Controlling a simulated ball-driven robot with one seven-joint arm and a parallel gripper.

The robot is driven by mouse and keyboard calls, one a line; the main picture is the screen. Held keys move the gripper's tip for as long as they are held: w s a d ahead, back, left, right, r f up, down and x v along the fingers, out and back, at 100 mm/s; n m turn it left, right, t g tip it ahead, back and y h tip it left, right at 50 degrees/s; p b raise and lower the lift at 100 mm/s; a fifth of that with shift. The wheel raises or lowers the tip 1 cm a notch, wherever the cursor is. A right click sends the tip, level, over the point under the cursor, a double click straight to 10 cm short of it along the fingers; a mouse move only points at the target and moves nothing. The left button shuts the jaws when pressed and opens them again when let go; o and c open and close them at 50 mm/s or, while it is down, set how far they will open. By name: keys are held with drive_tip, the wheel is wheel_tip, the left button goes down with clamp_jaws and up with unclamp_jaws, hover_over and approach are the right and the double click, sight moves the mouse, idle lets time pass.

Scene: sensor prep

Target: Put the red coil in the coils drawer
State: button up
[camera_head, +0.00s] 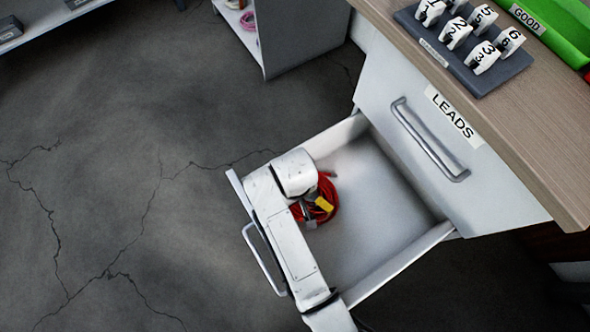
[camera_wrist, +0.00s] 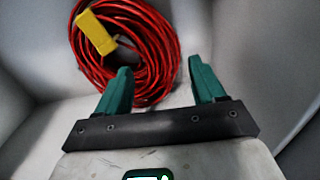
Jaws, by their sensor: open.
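The red coil (camera_head: 329,193) with a yellow tag (camera_head: 324,204) lies inside an open white drawer (camera_head: 385,272), near the drawer's front left corner. My arm reaches over the drawer front and partly hides the coil. In the wrist view the red coil (camera_wrist: 163,62) lies on the drawer floor just beyond the fingertips, its yellow tag (camera_wrist: 96,33) at upper left. My gripper (camera_wrist: 160,80) is open, with its green fingers apart. The left finger overlaps the coil's near edge in the picture; I cannot tell whether they touch. The open drawer's own label is not visible.
Above the open drawer is a closed drawer labelled LEADS (camera_head: 400,140). The wooden worktop (camera_head: 520,130) holds a dark rack (camera_head: 455,62) of numbered white pieces and a green tray (camera_head: 565,30). A shelf unit (camera_head: 300,40) with a pink coil stands behind. The floor at left is clear.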

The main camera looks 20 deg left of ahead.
drive_tip(key=shift+r+p, duration=0.4)
drive_tip(key=shift+r, duration=1.5)
